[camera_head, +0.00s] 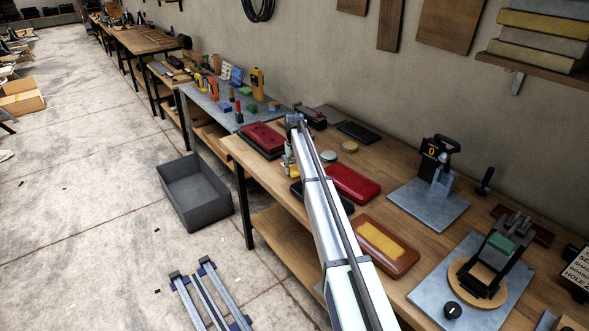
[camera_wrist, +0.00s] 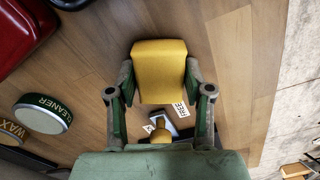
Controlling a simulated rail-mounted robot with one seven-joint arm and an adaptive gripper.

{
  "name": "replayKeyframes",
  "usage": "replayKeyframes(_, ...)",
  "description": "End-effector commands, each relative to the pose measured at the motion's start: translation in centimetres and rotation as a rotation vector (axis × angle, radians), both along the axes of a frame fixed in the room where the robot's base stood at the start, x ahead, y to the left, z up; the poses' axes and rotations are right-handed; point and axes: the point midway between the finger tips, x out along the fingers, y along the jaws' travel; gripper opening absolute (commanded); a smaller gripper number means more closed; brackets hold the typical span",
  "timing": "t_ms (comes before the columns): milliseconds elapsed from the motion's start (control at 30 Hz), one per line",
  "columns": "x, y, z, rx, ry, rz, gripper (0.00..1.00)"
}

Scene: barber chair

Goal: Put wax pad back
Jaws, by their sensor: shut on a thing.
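My gripper (camera_wrist: 159,88) is shut on a yellow block-shaped pad (camera_wrist: 160,62), with one finger against each side, in the wrist view. The pad is over the wooden workbench (camera_wrist: 235,50), near its front edge; I cannot tell its height. In the head view my arm hides much of the gripper, and a small patch of yellow shows left of the arm. A tin marked WAX (camera_wrist: 10,132) and a green tin marked CLEANER (camera_wrist: 43,113) stand left of the gripper in the wrist view.
A red case (camera_head: 352,183) and a brown tray with a yellow inlay (camera_head: 385,247) lie on the bench right of my arm. Another red case (camera_head: 263,137) lies left. A small yellow-topped object and "FREE" labels (camera_wrist: 180,109) show below the pad in the wrist view.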

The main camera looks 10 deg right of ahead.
Motion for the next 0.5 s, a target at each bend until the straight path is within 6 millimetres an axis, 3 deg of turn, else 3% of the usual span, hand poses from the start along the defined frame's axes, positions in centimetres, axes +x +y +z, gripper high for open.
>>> replayKeyframes(33, 0.0, 0.0, -0.14, 0.0, 0.0, 0.0, 0.54)
replayKeyframes(100, 0.0, -0.01, -0.08, 0.0, 0.0, 0.0, 0.76)
replayKeyframes(500, 0.01, 0.0, 0.37, 0.0, 0.0, 0.0, 0.76)
